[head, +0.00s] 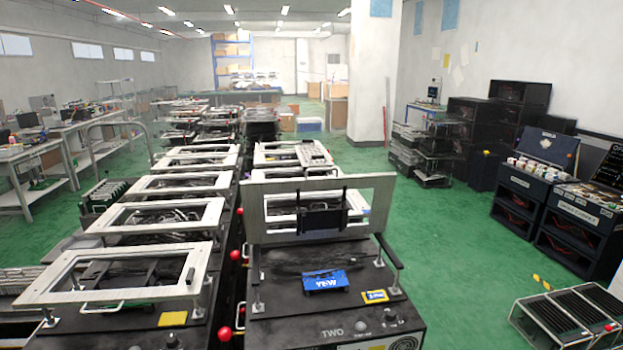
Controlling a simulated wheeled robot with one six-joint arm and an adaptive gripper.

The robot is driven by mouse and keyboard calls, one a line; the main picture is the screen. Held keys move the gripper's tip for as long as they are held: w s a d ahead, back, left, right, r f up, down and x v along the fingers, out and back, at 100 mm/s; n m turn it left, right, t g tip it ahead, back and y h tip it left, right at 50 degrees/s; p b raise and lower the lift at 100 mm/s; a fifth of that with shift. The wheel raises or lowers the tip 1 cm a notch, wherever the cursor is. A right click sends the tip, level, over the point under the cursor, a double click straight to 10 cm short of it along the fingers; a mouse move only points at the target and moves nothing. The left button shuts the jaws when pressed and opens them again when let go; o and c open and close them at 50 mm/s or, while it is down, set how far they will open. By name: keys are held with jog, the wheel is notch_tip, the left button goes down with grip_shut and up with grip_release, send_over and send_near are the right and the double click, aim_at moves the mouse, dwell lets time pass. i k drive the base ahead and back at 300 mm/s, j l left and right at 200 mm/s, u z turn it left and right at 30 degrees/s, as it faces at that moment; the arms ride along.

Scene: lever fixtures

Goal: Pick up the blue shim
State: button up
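A blue piece with pale lettering (325,281), which looks like the blue shim, lies on the black top of the fixture (275,292) marked TWO, right of the picture's middle and near the front. It appears flat, with a dark edge along its far side. The fixture's pale frame (262,212) stands raised behind it, with a black block (322,222) in its opening. My gripper is not in view.
A yellow label (375,296) and a black knob (389,315) are on the same fixture. A red ball-ended lever (225,333) stands at its left. Similar fixtures with frames (125,275) fill the left. Green floor (455,260) is clear to the right, before a black rack (565,318).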

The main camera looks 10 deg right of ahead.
aim_at(379, 295)
jog(key=i+l+z, duration=0.2)
jog(key=z, duration=0.2)
jog(key=i+l+z, duration=0.35)
jog(key=i+z, duration=0.2)
jog(key=z, duration=0.2)
jog(key=i+l+z, duration=0.1)
jog(key=i+z, duration=0.25)
jog(key=i+l+z, duration=0.1)
jog(key=i+z, duration=0.4)
jog(key=i+u, duration=0.4)
jog(key=i, duration=0.15)
jog(key=i+l+u, duration=0.2)
jog(key=i+u, duration=0.15)
jog(key=i, duration=0.2)
jog(key=i+j+u, duration=0.25)
jog(key=i+u, duration=0.55)
jog(key=i, duration=0.25)
jog(key=i+l+u, duration=0.1)
jog(key=i+u, duration=0.35)
jog(key=i+l+u, duration=0.1)
jog(key=i+u, duration=0.15)
jog(key=i, duration=0.35)
jog(key=i+l+u, duration=0.25)
jog(key=i, duration=0.35)
jog(key=i+l+u, duration=0.25)
jog(key=i, duration=0.3)
jog(key=i+l+u, duration=0.25)
jog(key=i+l, duration=0.25)
